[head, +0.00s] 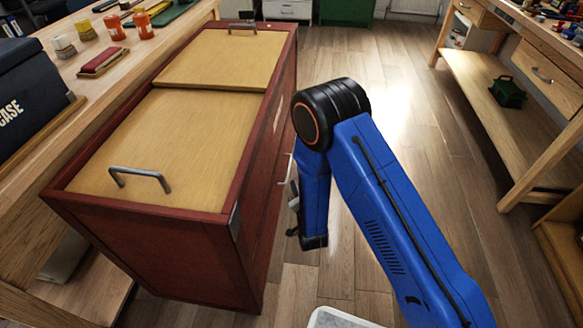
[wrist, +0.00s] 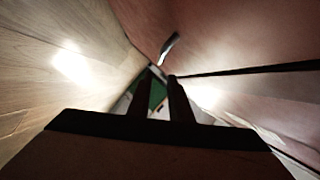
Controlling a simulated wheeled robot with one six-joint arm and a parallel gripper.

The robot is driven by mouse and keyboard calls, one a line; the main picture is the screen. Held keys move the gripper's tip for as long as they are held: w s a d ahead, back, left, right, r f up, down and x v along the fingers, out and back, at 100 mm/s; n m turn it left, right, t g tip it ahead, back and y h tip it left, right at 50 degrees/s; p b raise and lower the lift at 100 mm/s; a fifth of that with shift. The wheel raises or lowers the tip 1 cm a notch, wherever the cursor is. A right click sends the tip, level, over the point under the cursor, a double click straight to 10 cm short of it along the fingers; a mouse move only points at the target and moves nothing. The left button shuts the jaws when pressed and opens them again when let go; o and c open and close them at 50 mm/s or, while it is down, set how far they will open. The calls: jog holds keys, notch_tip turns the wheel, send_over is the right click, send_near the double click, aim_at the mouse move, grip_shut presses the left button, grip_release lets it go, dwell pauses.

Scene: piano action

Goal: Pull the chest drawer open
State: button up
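The red chest (head: 200,245) with pale wooden top panels stands left of my arm in the head view. Its side face fills the right of the wrist view, with a dark seam (wrist: 250,70) across it. A metal handle (wrist: 168,47) sticks out from that face, ahead of my fingers. My gripper (wrist: 161,78) shows two dark fingers with a gap between them, and nothing is seen held. In the head view my gripper is beside the chest's right side, mostly hidden by my blue arm. The drawer front is too oblique to tell whether it stands out.
Two metal handles (head: 140,177) (head: 242,27) stand on the chest's top panels. A workbench (head: 32,150) with pots and a dark case lies to the left. Another bench (head: 500,105) stands to the right. Wooden floor (head: 400,120) is clear between chest and right bench.

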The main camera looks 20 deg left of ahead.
aim_at(289, 166)
jog(key=x, duration=1.6)
grip_shut()
